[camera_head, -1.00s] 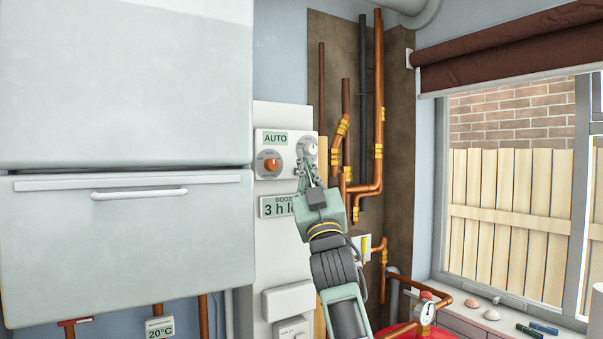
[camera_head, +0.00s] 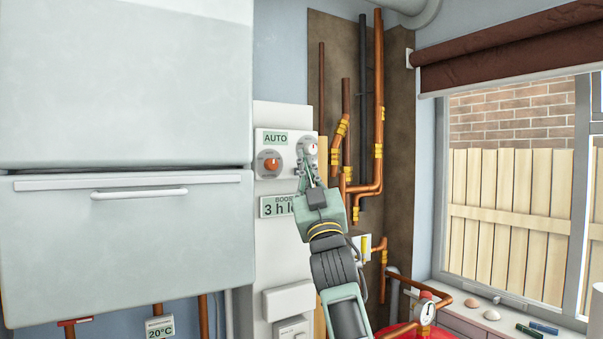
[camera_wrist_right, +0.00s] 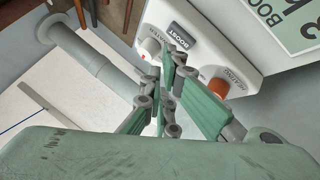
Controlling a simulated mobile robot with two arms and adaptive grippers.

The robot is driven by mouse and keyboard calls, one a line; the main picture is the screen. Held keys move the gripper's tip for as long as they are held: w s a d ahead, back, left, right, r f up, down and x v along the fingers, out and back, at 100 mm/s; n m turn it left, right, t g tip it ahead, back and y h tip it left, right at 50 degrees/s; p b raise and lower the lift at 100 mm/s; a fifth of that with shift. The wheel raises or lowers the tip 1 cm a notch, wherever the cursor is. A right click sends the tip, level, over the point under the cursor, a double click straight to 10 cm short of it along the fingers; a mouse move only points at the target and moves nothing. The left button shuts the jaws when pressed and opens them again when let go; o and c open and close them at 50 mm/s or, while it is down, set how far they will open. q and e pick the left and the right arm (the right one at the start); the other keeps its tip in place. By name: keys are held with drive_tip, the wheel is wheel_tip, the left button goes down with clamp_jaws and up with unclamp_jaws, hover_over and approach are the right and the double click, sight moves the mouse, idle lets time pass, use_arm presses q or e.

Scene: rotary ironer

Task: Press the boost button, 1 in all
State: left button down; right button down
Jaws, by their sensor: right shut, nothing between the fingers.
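The boost button (camera_wrist_right: 181,36) is a dark rectangle marked BOOST, on a white control panel between a white knob (camera_wrist_right: 152,46) and an orange knob (camera_wrist_right: 219,87) in the right wrist view. In the head view the gripper hides it. My right gripper (camera_head: 307,168) is shut and empty, its fingertips (camera_wrist_right: 172,58) close in front of the button; I cannot tell whether they touch it. A display (camera_head: 277,207) below the panel, partly covered by my gripper, reads BOOST and "3 h le". My left gripper is out of view.
A large pale cabinet (camera_head: 125,90) stands left of the panel. Copper pipes (camera_head: 378,100) run up the brown board to its right.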

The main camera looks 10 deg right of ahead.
drive_tip(key=shift+w, duration=0.1)
drive_tip(key=shift+w+a, duration=0.15)
drive_tip(key=shift+w, duration=0.2)
drive_tip(key=shift+w+a+r, duration=0.1)
drive_tip(key=shift+w+a, duration=0.05)
drive_tip(key=shift+w, duration=0.15)
idle(0.7)
drive_tip(key=shift+s, duration=0.15)
drive_tip(key=shift+s+d, duration=0.3)
drive_tip(key=shift+s, duration=0.25)
